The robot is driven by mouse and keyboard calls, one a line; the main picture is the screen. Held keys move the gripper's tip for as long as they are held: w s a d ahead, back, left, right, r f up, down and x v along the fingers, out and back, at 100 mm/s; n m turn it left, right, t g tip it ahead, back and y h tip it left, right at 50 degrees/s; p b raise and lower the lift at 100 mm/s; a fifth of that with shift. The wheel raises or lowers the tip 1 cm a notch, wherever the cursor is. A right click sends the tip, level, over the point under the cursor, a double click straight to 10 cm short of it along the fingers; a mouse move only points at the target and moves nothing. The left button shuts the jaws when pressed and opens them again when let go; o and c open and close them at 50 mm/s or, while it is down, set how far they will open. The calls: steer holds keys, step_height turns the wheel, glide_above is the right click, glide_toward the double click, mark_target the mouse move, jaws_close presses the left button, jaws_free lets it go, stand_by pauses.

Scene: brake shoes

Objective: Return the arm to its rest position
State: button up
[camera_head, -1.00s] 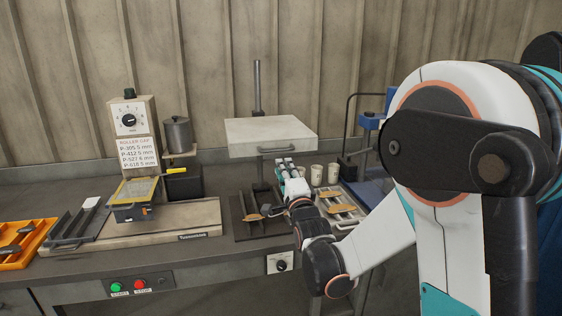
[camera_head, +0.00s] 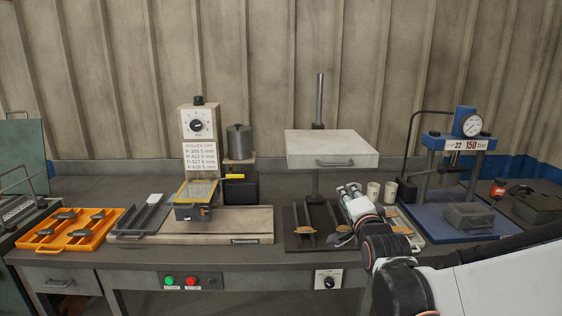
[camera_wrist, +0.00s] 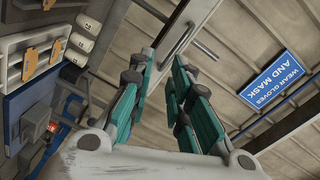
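My gripper (camera_head: 349,190) is over the bench, in front of the raised pale slab and beside the dark rack at its left. In the wrist view its two teal fingers (camera_wrist: 162,64) stand apart, with nothing between them. My arm reaches in from the lower right of the head view and hides part of the right-hand tray. The wrist view looks at the wall and a blue sign, with the bench at its left edge.
The pale slab (camera_head: 330,143) stands on a post behind the gripper. A blue press (camera_head: 455,190) stands farther right. Left are the roller station (camera_head: 198,190) and orange tray (camera_head: 68,241).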

steer(key=s+f+n+g, duration=0.3)
steer(key=s+n, duration=0.1)
steer(key=s, duration=0.6)
steer(key=s+f+n+g, duration=0.3)
steer(key=s+n, duration=0.2)
steer(key=s, duration=0.6)
steer(key=s+f+n+g, duration=0.3)
steer(key=s+n+g, duration=0.1)
steer(key=s, duration=0.6)
steer(key=shift+s+n, duration=0.2)
steer(key=shift+n, duration=0.3)
steer(key=shift+a+f, duration=0.1)
